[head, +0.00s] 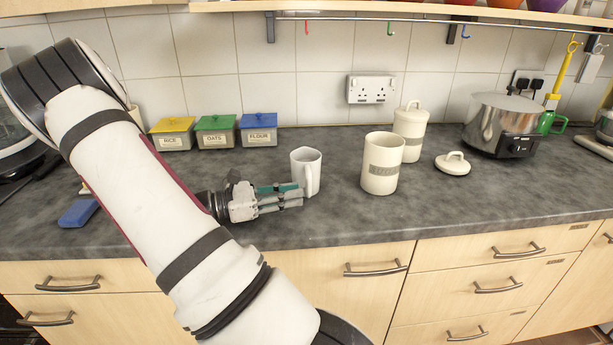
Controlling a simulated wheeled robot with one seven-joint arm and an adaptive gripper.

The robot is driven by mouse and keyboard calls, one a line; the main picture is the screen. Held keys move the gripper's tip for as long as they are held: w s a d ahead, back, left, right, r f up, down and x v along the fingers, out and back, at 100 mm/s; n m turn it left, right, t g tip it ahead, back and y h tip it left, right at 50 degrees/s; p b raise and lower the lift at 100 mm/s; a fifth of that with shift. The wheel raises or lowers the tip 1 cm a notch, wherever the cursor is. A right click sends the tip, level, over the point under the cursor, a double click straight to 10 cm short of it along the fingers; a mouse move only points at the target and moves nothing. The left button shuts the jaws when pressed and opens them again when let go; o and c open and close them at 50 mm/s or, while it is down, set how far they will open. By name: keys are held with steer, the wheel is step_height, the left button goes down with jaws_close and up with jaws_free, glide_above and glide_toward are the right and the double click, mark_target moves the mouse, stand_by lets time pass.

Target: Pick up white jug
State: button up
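The white jug (303,165) stands upright on the dark grey worktop, near the middle of the head view. Its handle faces the front right. My gripper (294,197) is low over the worktop, just left of and in front of the jug, with its fingers pointing right. The fingers look parted, with a narrow gap between them and a teal pad on the farther one. The fingertips overlap the jug's lower left side in the picture. I cannot tell whether they touch it. No held object shows between the fingers.
A cream canister (382,165) stands open right of the jug, with a lidded canister (410,132) behind it and a loose lid (453,163) beside. Small boxes with yellow, green and blue lids (216,131) line the wall. A metal cooker (500,122) stands farther right. The front right worktop is clear.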

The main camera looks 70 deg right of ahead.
mark_target(309, 194)
steer(key=x, duration=0.5)
steer(key=shift+d+r, duration=0.1)
steer(key=shift+c, duration=0.3)
jaws_close()
